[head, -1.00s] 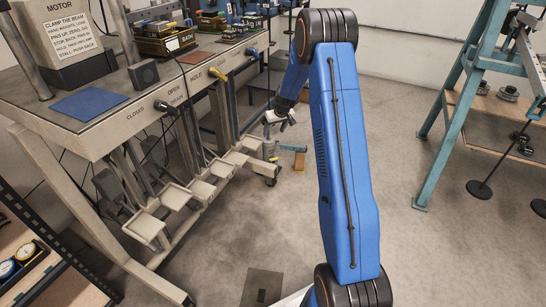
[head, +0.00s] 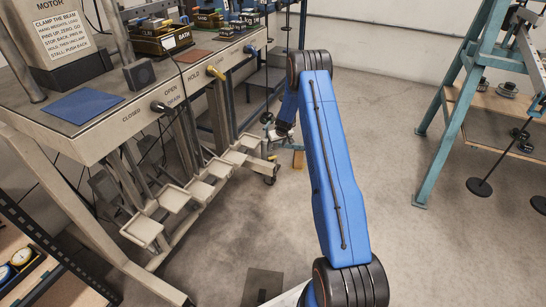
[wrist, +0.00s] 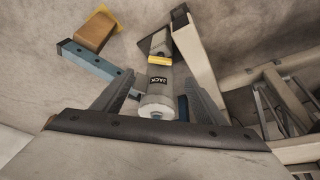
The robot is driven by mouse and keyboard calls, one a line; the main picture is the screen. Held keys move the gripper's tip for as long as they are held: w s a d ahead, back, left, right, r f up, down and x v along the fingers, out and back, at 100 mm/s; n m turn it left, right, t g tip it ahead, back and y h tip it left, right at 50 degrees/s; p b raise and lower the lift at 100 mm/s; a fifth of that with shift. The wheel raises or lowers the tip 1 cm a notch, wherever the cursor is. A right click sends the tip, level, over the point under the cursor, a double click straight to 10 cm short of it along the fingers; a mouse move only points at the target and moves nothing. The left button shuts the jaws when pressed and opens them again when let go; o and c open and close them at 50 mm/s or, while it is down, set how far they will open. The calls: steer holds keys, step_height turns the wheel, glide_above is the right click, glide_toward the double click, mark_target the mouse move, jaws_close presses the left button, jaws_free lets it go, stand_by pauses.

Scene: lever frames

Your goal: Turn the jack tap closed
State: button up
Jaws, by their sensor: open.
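In the wrist view the jack (wrist: 158,92), a pale grey cylinder with a dark "JACK" label, stands between the two grey fingers of my gripper (wrist: 159,92). The fingers are open, one on each side of it; I cannot tell whether either touches it. A yellow piece (wrist: 159,60) shows beyond the label; I cannot tell whether it is the tap. In the head view my gripper (head: 277,134) is low beside the bench's far end, and my arm hides part of the area.
A blue-grey bar (wrist: 95,63) and a wooden block (wrist: 95,32) lie left of the jack. A pale beam (wrist: 194,52) stands close on its right. The bench (head: 120,118) fills the left of the head view.

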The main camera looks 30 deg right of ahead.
mark_target(272, 157)
steer(key=x, duration=1.2)
steer(key=shift+c, duration=0.6)
steer(key=c, duration=0.9)
